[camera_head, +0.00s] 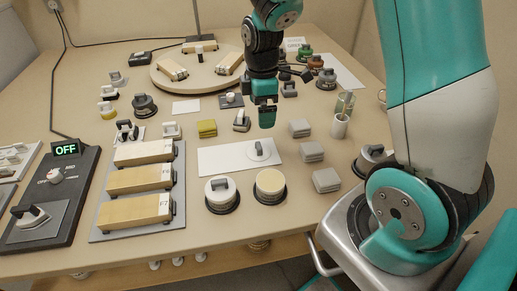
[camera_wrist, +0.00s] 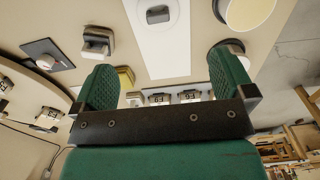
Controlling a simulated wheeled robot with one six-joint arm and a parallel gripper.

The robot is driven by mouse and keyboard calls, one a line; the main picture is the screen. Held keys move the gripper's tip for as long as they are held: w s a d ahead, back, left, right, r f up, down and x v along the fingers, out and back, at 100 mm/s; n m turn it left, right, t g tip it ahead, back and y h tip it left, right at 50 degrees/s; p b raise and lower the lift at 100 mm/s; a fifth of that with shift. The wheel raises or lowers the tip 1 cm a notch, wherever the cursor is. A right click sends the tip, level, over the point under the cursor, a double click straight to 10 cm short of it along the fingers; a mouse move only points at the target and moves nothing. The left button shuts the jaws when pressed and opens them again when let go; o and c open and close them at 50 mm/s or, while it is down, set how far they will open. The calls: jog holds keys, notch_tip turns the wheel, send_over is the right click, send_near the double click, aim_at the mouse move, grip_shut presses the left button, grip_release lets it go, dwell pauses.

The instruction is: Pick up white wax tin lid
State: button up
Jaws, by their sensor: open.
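A flat white lid with a grey handle (camera_head: 258,150) lies on a white sheet (camera_head: 222,160) in the middle of the bench; it also shows at the top of the wrist view (camera_wrist: 158,14). An open round tin of cream wax (camera_head: 270,183) stands in front of it, in a dark base. To its left stands a white round tin (camera_head: 219,195) with a grey handle on top. My gripper (camera_head: 266,115) hangs above the bench, behind the lid and apart from it. In the wrist view its green fingers (camera_wrist: 166,78) are spread and nothing is between them.
Grey blocks (camera_head: 326,180) stand right of the sheet, and a white cup (camera_head: 340,125) stands behind them. A rack with wooden blocks (camera_head: 142,180) is at the left. A round turntable (camera_head: 180,80) is at the back. Small handled pieces stand around my gripper.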

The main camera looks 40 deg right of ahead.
aim_at(259, 149)
notch_tip(259, 149, down, 9)
jog(key=shift+r+b, duration=0.2)
jog(key=shift+b, duration=0.15)
jog(key=f, duration=0.5)
jog(key=shift+w, duration=0.2)
jog(key=c, duration=0.9)
